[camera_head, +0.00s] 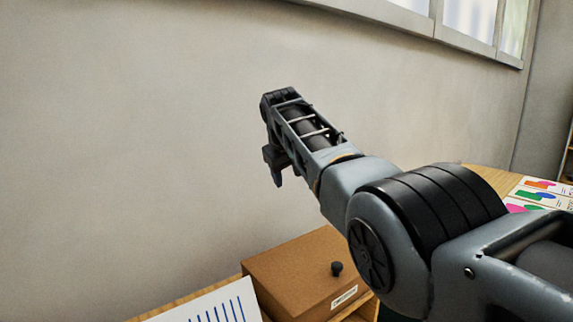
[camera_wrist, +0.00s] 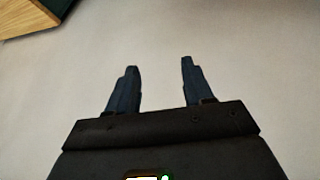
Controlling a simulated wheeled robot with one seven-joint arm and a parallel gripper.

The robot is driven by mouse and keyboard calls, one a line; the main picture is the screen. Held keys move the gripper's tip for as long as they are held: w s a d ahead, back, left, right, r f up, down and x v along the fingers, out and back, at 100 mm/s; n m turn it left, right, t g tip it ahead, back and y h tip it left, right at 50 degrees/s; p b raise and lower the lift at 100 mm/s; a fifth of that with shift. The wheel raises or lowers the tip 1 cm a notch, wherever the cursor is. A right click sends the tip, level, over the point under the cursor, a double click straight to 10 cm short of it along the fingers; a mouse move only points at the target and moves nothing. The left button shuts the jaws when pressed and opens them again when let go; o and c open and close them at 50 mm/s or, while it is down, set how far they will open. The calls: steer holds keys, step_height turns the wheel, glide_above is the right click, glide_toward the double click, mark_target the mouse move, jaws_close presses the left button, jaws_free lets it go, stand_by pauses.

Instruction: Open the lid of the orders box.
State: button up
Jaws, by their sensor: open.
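The orders box is a brown box (camera_head: 300,268) at the bottom middle of the head view, with a black knob on its top and a small white label on its front; the label is too small to read. Its lid looks closed. My gripper (camera_head: 275,165) is raised above and a little left of the box, apart from it. In the wrist view my gripper (camera_wrist: 159,75) shows two dark fingers spread apart with nothing between them. The box itself is not clearly visible in the wrist view.
A white sheet with blue stripes (camera_head: 212,304) lies left of the box. Colourful cards (camera_head: 538,197) lie on a wooden table at the right. A bare wall (camera_head: 130,130) stands behind, with a window (camera_head: 455,15) above. A wooden edge (camera_wrist: 30,28) shows in the wrist view's top left.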

steer(key=b+v, duration=0.1)
steer(key=v, duration=0.5)
steer(key=shift+s+r+b, duration=0.2)
steer(key=shift+s+b, duration=0.05)
steer(key=shift+b, duration=0.05)
